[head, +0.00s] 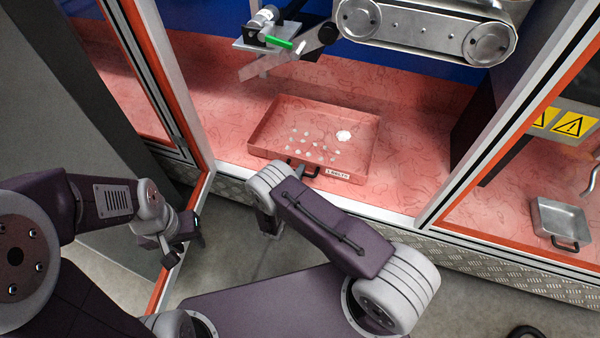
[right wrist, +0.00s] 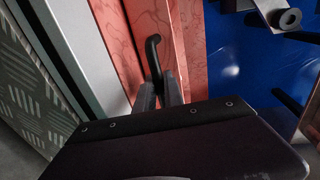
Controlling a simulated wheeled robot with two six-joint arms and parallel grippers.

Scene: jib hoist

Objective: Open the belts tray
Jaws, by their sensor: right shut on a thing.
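The belts tray (head: 262,128) is a shallow reddish tray with a white label (head: 338,174) on its front. It lies on the cabinet's red patterned floor and holds several small white pieces and one larger white piece. Its black handle (head: 305,171) is partly hidden by my right arm in the head view. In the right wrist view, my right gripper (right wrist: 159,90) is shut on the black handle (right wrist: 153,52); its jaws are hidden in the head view. My left gripper (head: 184,246) hangs empty beside the cabinet's left door frame, its fingers apart.
A conveyor unit (head: 425,28) and a metal bracket with a green pin (head: 280,42) hang above the tray. A small metal tray (head: 562,220) stands in the right bay, past a pale post (head: 505,115). The cabinet's front sill (head: 385,214) runs below the tray.

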